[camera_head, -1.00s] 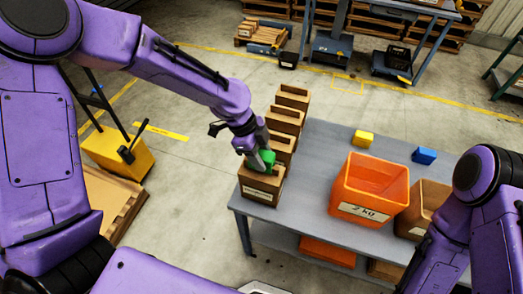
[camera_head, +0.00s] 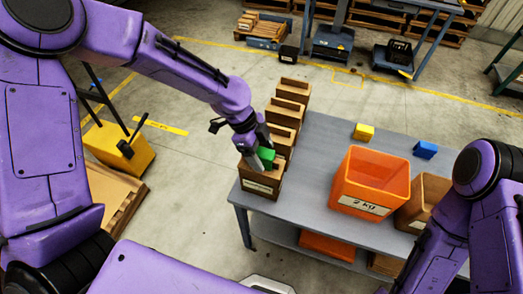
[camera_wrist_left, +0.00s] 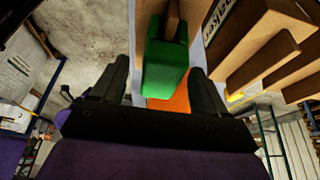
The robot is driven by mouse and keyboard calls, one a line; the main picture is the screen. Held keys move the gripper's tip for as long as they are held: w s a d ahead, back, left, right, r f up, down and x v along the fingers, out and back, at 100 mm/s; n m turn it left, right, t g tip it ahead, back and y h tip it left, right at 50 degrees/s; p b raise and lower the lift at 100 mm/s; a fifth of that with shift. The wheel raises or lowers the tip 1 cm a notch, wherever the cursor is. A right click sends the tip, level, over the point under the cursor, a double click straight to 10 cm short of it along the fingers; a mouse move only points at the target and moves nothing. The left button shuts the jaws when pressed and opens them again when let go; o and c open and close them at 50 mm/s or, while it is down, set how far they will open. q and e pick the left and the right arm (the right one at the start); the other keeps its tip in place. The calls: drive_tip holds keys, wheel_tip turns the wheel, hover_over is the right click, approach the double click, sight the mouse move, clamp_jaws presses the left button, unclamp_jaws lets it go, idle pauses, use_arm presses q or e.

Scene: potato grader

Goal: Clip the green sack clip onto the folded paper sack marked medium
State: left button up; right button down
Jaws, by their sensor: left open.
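The green sack clip (camera_head: 266,155) is at the top of the nearest brown paper sack (camera_head: 261,187), which stands at the near left end of the bench. That sack has a white label too small to read. My left gripper (camera_wrist_left: 160,88) is open, with a finger on each side of the clip and visible gaps between. In the left wrist view the clip (camera_wrist_left: 167,68) sits against a brown sack edge; how far it grips the fold cannot be told. My right arm shows at the right of the head view, but its gripper is not visible.
Several more brown sacks (camera_head: 292,90) stand in a row behind the nearest one. An orange crate (camera_head: 368,182) marked 2 kg, a yellow block (camera_head: 363,132) and a blue block (camera_head: 425,150) are on the grey bench (camera_head: 312,185). The bench middle is clear.

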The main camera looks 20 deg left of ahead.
use_arm(q)
drive_tip(key=b+v, duration=0.2)
drive_tip(key=v, duration=0.8)
drive_tip(key=shift+r, duration=0.25)
drive_tip(key=shift+a, duration=0.1)
